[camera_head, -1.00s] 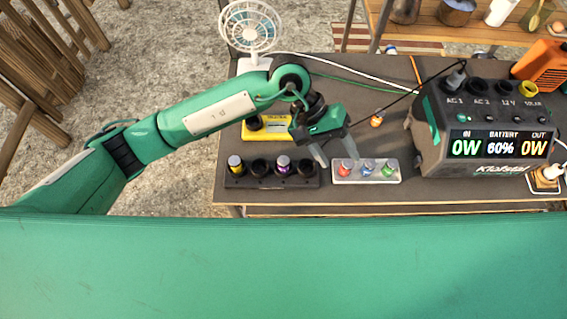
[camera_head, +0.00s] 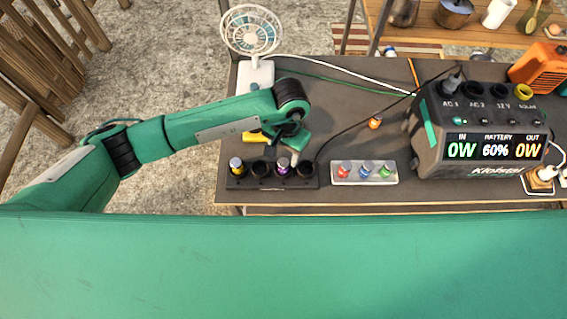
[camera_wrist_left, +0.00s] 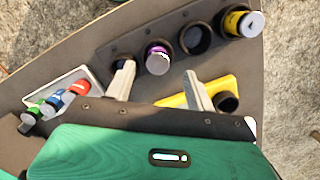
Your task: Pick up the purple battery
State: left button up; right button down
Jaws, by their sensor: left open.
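The purple battery (camera_head: 283,167) stands upright in one socket of a black holder (camera_head: 240,184). In the left wrist view the purple battery (camera_wrist_left: 158,60) shows its grey end cap, between and just beyond my fingertips. My left gripper (camera_head: 286,156) is open and hangs over the holder, right at the battery. In the left wrist view its two pale fingers (camera_wrist_left: 158,74) lie on either side of the battery, with nothing held. I cannot tell whether a finger touches it. My right gripper is not in view.
A yellow battery (camera_head: 236,165) stands in the holder's left socket. A white tray (camera_head: 365,181) with red, blue and green batteries is to the right. A yellow device (camera_wrist_left: 215,92) lies behind the holder. A fan (camera_head: 252,35) and a power station (camera_head: 470,165) flank the area.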

aim_at(284, 161)
pick_arm(q)
jog(key=shift+f+p, duration=0.35)
jog(key=shift+f, duration=0.1)
jog(key=f, duration=0.1)
jog(key=f+p, duration=0.2)
jog(key=shift+s+f, duration=0.25)
jog(key=shift+f, duration=0.5)
jog(key=c, duration=1.1)
jog(key=shift+c, duration=0.2)
jog(key=shift+r, duration=0.15)
